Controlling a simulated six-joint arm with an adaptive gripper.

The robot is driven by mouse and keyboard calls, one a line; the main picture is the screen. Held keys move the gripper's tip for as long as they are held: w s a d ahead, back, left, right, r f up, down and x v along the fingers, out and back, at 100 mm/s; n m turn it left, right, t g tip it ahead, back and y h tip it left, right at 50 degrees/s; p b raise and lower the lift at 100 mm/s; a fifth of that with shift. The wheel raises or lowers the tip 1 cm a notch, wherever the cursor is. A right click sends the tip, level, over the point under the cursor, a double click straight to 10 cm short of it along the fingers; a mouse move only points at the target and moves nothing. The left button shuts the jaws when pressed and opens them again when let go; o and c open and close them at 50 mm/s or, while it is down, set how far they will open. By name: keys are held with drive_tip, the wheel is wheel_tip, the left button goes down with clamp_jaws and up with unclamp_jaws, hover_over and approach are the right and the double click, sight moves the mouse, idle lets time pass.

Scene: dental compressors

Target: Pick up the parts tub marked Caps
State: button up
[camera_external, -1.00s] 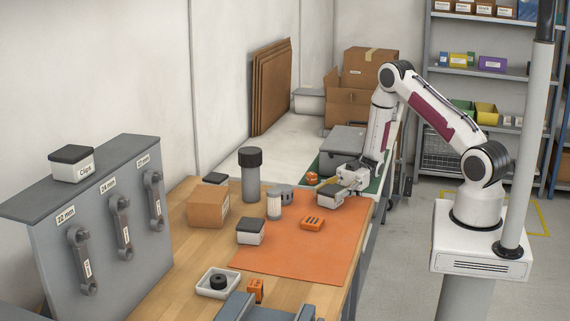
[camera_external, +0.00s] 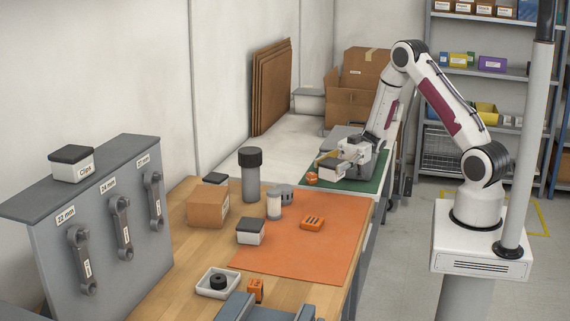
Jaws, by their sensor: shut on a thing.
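My gripper (camera_external: 332,163) is shut on a small white parts tub (camera_external: 327,174) and holds it up at the far end of the bench, over the green mat (camera_external: 362,184). The held tub's label is too small to read. A similar white tub with a dark lid (camera_external: 250,232) stands on the left part of the orange mat, its marking not legible. Another white tub, marked Clips (camera_external: 72,166), stands on top of the grey wrench panel at the left.
An orange block (camera_external: 312,222) lies on the orange mat (camera_external: 290,255). Most of the orange mat is clear.

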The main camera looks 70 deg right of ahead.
drive_tip(key=shift+r, duration=0.45)
